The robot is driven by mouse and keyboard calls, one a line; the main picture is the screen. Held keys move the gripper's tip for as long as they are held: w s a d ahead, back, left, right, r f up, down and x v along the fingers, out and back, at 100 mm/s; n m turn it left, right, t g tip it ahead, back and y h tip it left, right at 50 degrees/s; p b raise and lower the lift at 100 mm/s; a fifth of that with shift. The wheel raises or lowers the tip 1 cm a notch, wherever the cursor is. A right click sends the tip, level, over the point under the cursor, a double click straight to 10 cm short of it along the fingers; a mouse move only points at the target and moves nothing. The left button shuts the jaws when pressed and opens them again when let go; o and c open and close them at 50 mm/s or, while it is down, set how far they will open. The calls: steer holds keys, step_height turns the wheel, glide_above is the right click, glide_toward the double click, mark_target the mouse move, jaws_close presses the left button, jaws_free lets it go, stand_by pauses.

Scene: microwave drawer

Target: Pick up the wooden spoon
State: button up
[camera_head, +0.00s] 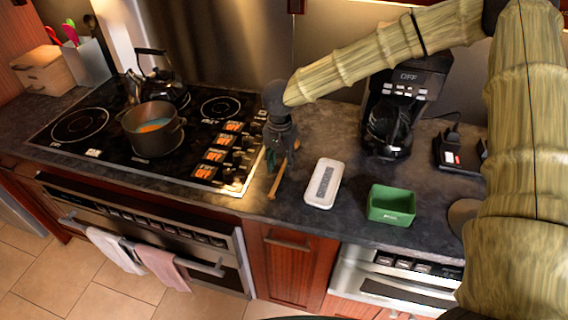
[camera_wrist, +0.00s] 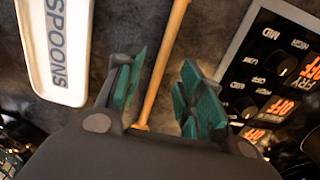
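The wooden spoon (camera_head: 276,184) lies on the dark counter between the stove and the white spoon rest; only its light brown handle clearly shows. In the wrist view the spoon handle (camera_wrist: 163,67) runs between my gripper's two green-padded fingers, with a gap on each side. My gripper (camera_head: 278,150) points down over the spoon in the head view, and its fingers (camera_wrist: 168,95) stand apart in the wrist view. The gripper hides part of the spoon, and I cannot see the spoon's bowl clearly.
A white spoon rest (camera_head: 323,184) marked SPOONS lies to the right, with a green box (camera_head: 391,204) beyond it. The stove (camera_head: 150,135) with a pot (camera_head: 153,138) and kettle is on the left. A coffee maker (camera_head: 398,110) stands behind.

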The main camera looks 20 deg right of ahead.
mark_target(280, 175)
steer(key=f, duration=0.1)
steer(key=f+p, duration=0.1)
steer(key=shift+s+a+f, duration=0.25)
steer(key=shift+f, duration=0.05)
steer(key=shift+w+f, duration=0.15)
steer(key=shift+f, duration=0.3)
steer(key=shift+d+r, duration=0.1)
jaws_close()
